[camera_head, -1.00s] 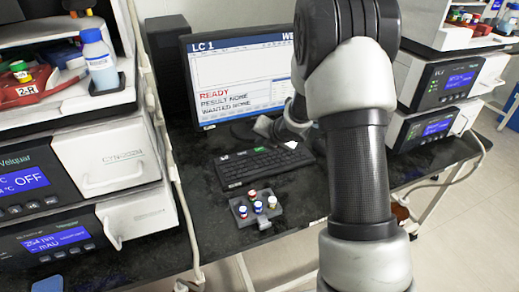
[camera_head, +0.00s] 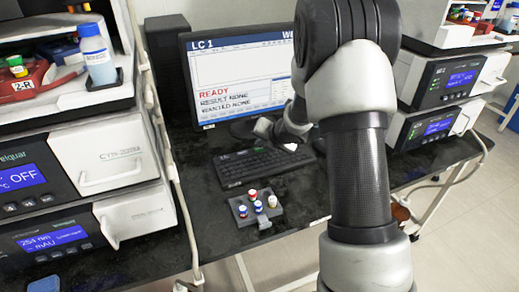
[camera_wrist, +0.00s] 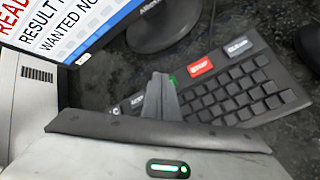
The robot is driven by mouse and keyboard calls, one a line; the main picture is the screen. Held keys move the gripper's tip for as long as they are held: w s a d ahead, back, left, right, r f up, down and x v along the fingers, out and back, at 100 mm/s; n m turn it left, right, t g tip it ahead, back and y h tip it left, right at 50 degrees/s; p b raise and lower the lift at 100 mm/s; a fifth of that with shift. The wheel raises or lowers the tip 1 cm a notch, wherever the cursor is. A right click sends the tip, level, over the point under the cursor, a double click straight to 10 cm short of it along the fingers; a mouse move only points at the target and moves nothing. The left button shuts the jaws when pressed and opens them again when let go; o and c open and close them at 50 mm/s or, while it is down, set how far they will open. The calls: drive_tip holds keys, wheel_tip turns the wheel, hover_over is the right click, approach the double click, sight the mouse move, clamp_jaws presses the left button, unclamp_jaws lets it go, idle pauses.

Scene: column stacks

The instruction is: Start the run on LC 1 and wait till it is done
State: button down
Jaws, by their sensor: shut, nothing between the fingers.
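The LC 1 monitor (camera_head: 240,75) stands at the back of the bench. It reads READY, RESULT NONE and WANTED NONE. The black keyboard (camera_head: 262,168) lies in front of it. In the wrist view the keyboard (camera_wrist: 235,97) has a red key (camera_wrist: 200,67), a pale grey key (camera_wrist: 238,47) and a green key (camera_wrist: 173,80) along its far edge. My gripper (camera_wrist: 162,82) is shut and empty, its tips over the keyboard beside the green key, partly covering it. Whether the tips touch it, I cannot tell. In the head view my arm hides part of the keyboard's right side.
A small grey rack (camera_head: 258,210) with several capped vials sits in front of the keyboard. Instrument stacks stand at left (camera_head: 110,160) and right (camera_head: 435,85). The monitor's base (camera_wrist: 165,28) is close behind the keyboard. A cable hangs beside the left stack.

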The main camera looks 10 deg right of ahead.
drive_tip(key=shift+f, duration=0.3)
drive_tip(key=shift+r, duration=0.15)
idle(0.4)
drive_tip(key=shift+r+p, duration=0.45)
drive_tip(key=shift+r, duration=0.25)
drive_tip(key=shift+r, duration=0.1)
drive_tip(key=shift+r+p, duration=2.15)
drive_tip(key=shift+r, duration=0.25)
idle(4.0)
